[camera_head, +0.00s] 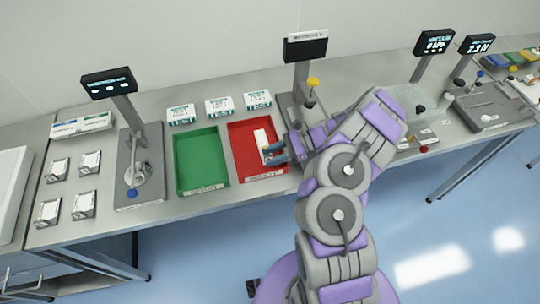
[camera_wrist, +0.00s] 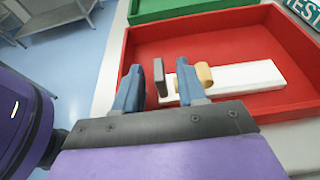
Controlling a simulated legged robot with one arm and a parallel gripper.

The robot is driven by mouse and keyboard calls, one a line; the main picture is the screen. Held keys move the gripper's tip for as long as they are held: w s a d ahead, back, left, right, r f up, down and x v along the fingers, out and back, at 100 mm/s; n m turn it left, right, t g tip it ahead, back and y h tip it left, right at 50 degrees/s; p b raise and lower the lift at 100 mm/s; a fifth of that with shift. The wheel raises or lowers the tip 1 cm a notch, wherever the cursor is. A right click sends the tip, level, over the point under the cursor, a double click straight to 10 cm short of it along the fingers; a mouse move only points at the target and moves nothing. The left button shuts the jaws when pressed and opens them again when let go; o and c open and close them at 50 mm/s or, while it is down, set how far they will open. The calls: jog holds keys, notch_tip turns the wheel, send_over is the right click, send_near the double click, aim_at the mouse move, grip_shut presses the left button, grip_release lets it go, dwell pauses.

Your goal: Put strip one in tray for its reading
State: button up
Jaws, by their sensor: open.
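A white strip (camera_head: 261,141) lies in the red tray (camera_head: 242,158). In the wrist view the white strip (camera_wrist: 245,79) lies flat on the floor of the red tray (camera_wrist: 215,42), with a tan piece (camera_wrist: 205,74) near its left end. My gripper (camera_head: 273,154) is over the right part of the red tray in the head view. The green tray (camera_head: 201,160) is empty.
Several white test boxes (camera_head: 219,105) stand behind the trays. A stand with a display (camera_head: 108,84) is left of the green tray, and another display stand (camera_head: 305,47) rises behind my arm. Small weights or packs (camera_head: 90,162) sit at far left. Blue floor is free in front.

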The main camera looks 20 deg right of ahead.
jog(key=p+v, duration=0.1)
jog(key=v, duration=0.9)
jog(key=shift+d+r, duration=0.15)
jog(key=shift+d, duration=0.15)
jog(key=shift+a+r, duration=0.1)
jog(key=shift+r, duration=0.15)
jog(key=s+a+r+n+g+h, duration=0.1)
jog(key=a+r+n+g, duration=0.2)
jog(key=a+r+n, duration=0.55)
jog(key=s+a+r+n+g+h, duration=0.2)
jog(key=s+a+r+n+h, duration=0.15)
jog(key=s+a+r, duration=0.7)
jog(key=s+d+r+n+t+h, duration=0.1)
jog(key=s+d+n+h, duration=0.2)
jog(key=s, duration=0.7)
jog(key=s+d+r+n+t+h, duration=0.1)
jog(key=s+d+h, duration=0.4)
jog(key=s, duration=0.6)
jog(key=shift+r+n+t+h, duration=0.35)
jog(key=shift+n+t+h, duration=0.25)
jog(key=shift+n+h, duration=0.4)
jog(key=shift+f, duration=0.1)
jog(key=shift+f+b, duration=1)
jog(key=shift+b, duration=0.05)
